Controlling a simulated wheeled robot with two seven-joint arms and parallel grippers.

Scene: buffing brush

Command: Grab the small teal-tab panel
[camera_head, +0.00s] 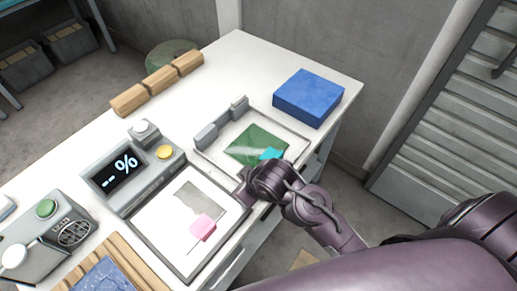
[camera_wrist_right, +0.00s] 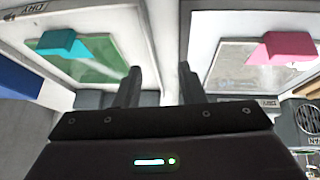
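The green panel (camera_head: 255,141) with a small teal tab (camera_head: 270,154) lies in a grey-rimmed tray on the white table. In the right wrist view the teal tab (camera_wrist_right: 62,45) and green panel (camera_wrist_right: 105,52) are at the upper left. My right gripper (camera_wrist_right: 160,82) is open and empty, its two fingers apart, over the strip between two trays. In the head view my right gripper (camera_head: 247,192) is just below and left of the teal tab, not touching it. My left gripper is not in view.
A second tray (camera_head: 163,257) holds a grey panel with a pink tab (camera_head: 203,228), close left of my right gripper. A blue block (camera_head: 308,97) stands behind. A display box (camera_head: 125,170), wooden blocks (camera_head: 158,81) and a device with a green button (camera_head: 46,208) are left.

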